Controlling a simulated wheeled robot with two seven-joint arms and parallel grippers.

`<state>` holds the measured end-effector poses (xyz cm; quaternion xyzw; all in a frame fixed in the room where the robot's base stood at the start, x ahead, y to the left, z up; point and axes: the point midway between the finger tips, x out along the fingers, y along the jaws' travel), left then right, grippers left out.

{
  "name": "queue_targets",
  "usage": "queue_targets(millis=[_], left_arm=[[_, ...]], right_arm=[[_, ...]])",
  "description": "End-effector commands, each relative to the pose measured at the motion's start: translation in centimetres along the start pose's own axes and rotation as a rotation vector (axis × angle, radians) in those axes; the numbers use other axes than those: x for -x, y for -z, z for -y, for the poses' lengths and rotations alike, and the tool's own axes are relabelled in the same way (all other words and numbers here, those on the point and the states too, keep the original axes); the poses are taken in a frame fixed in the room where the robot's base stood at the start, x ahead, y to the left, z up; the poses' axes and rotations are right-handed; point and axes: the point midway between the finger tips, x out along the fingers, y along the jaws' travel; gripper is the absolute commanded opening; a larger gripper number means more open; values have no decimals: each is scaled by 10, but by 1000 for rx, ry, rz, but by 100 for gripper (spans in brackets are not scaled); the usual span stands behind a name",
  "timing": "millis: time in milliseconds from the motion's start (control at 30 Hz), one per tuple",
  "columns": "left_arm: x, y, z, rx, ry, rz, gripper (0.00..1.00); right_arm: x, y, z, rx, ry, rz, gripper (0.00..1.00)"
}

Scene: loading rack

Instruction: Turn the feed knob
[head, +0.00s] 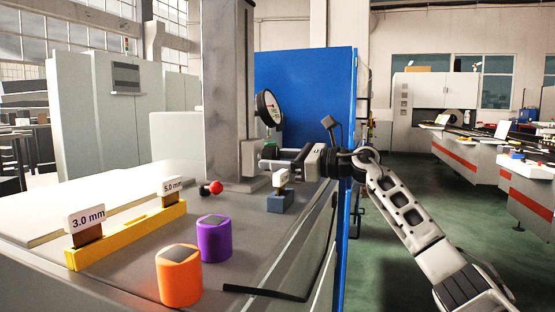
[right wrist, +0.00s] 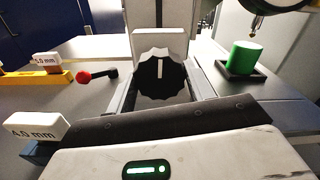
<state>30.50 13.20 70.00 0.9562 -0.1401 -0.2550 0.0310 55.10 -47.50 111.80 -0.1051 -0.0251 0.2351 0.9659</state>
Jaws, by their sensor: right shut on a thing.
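The feed knob (right wrist: 155,77) is black and fluted, with a white mark that stands about upright in the right wrist view. It is on the front of a pale housing (right wrist: 163,43) at the foot of the grey column (head: 228,90). My right gripper (head: 268,160) reaches in from the right in the head view, with its fingertips at the column's base. In the right wrist view its fingers (right wrist: 158,82) are on either side of the knob and shut on it. In the head view the fingers mostly hide the knob. My left gripper is not in view.
A dial gauge (head: 268,108) is above the right gripper. A red-ball lever (head: 215,187) is left of it. A blue holder (head: 280,202) with a block is just below. Purple (head: 214,240) and orange (head: 180,277) cylinders and a yellow rack (head: 125,238) stand nearer.

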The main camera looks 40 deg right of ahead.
Motion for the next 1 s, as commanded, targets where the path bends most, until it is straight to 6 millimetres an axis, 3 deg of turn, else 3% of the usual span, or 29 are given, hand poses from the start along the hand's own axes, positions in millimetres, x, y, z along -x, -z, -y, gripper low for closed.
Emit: queue_targets(millis=[267,1000], left_arm=[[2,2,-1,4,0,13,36],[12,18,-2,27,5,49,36]], right_arm=[[0,-2,0,-172,0,-1,30],[0,-4,0,-874,1,-1,30]])
